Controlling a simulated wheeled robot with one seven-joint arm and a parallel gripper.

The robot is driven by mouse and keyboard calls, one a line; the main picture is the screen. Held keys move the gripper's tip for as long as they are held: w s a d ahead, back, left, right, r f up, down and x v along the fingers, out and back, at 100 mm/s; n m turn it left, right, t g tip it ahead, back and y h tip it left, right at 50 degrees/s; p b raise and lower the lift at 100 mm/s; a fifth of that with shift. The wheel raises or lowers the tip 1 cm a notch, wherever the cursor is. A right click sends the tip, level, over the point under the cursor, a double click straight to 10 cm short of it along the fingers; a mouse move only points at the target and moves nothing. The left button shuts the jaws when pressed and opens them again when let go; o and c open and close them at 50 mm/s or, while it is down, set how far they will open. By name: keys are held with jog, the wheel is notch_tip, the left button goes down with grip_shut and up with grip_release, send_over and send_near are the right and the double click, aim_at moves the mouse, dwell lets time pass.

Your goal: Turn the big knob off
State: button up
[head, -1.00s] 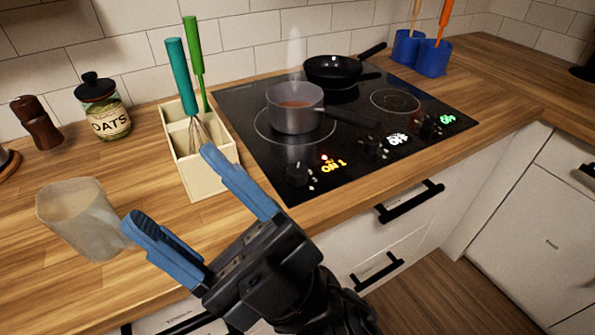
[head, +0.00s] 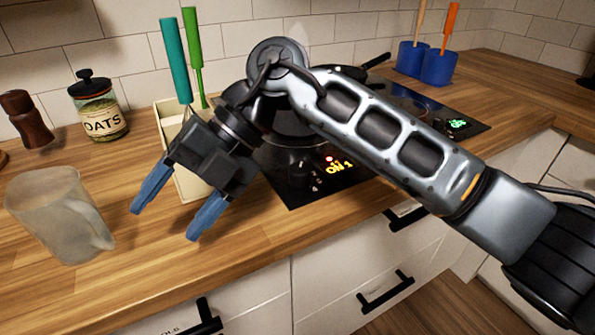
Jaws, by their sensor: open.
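The cooktop (head: 290,192) is black glass. Its front left display (head: 339,168) glows orange and reads "ON 1". A dark knob (head: 306,173) sits just left of that display, dim against the glass. A green display (head: 457,124) glows at the right end, seemingly reading "OFF". I cannot tell which knob is the big one. My gripper (head: 163,224) is open and empty, pointing down over the wooden counter left of the cooktop, apart from the knobs.
A translucent jug (head: 50,225) stands on the counter (head: 215,262) left of my gripper. A beige utensil box (head: 186,186) with green and teal handles stands behind my gripper. An oats jar (head: 98,112) and blue cups (head: 438,67) stand farther back.

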aim_at(300, 166)
jog(key=w+d+t+h, duration=0.1)
jog(key=w+d, duration=0.1)
jog(key=w, duration=0.1)
jog(key=w+d+m+t+h+b, duration=0.1)
jog(key=w+d+h, duration=0.1)
jog(key=w+d, duration=0.1)
jog(key=w+d+t+h, duration=0.1)
jog(key=w+d+t, duration=0.1)
jog(key=w, duration=0.2)
jog(key=shift+w+d+f+m+b, duration=0.15)
jog(key=shift+f+m+b, duration=0.1)
jog(key=shift+m+b, duration=0.15)
jog(key=w+d+r+t+h, duration=0.1)
jog(key=w+d, duration=0.1)
jog(key=w+d+r+m+h, duration=0.1)
jog(key=w+d, duration=0.1)
jog(key=w+d+r+t+h+b, duration=0.1)
jog(key=w+d, duration=0.1)
jog(key=shift+w+d+r+m+t+h, duration=0.15)
jog(key=shift+w+r+m+t+h, duration=0.05)
jog(key=shift+m+t+h, duration=0.1)
jog(key=shift+w+d+f, duration=0.1)
jog(key=shift+d, duration=0.05)
notch_tip(300, 166, down, 7)
jog(key=shift+f, duration=0.2)
jog(key=c, duration=1.1)
